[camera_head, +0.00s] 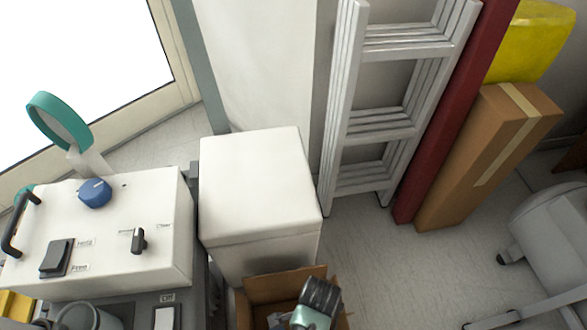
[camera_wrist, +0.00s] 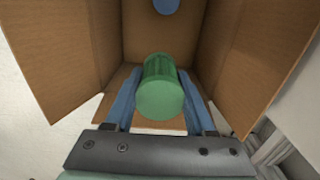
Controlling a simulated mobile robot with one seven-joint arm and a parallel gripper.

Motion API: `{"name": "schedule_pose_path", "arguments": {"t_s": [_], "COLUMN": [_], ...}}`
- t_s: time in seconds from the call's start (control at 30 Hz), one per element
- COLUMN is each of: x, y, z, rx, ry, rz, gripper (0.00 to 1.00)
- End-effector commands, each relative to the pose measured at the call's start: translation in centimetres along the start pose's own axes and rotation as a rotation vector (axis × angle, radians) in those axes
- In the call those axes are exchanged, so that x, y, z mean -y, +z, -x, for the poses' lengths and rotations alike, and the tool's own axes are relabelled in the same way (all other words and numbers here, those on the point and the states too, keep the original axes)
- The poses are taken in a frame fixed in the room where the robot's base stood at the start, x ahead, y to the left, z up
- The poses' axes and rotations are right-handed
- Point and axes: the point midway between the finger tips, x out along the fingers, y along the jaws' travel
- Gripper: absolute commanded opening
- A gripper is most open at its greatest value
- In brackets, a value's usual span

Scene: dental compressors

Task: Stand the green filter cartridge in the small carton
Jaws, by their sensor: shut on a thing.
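The green filter cartridge (camera_wrist: 160,98) is between the two blue fingers of my gripper (camera_wrist: 158,80), which is shut on it. Its round end faces the wrist camera, and its ribbed side runs away toward the carton's inside. The small brown carton (camera_wrist: 112,38) is open below it, with flaps spread to the left and right. It also shows at the bottom of the head view (camera_head: 262,288), partly behind my arm. The cartridge is over or within the carton's mouth; I cannot tell whether it touches the bottom.
A round blue thing (camera_wrist: 166,5) shows inside the carton at the top edge of the wrist view. A white box (camera_head: 258,185) stands right behind the carton, and a white machine (camera_head: 100,235) is to the left. Floor (camera_head: 400,280) is clear to the right.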

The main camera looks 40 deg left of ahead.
Motion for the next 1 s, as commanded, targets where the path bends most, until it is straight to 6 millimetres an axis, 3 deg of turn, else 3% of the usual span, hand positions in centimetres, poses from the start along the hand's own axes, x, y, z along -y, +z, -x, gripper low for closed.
{"name": "schedule_pose_path", "arguments": {"t_s": [0.03, 0.2, 0.57, 0.83, 1.0], "x": [0.0, 0.0, 0.0, 0.0, 0.0], "y": [0.0, 0.1, 0.0, 0.0, 0.0], "z": [-2.2, -4.9, -7.2, -11.6, -12.9], "rx": [0.000, 0.000, 0.000, 0.000, -0.001], "ry": [-0.001, -0.001, 0.000, 0.000, -0.001], "rz": [-0.001, -0.003, -0.002, -0.001, -0.002], "gripper": [0.00, 0.00, 0.00, 0.00, 0.00]}}
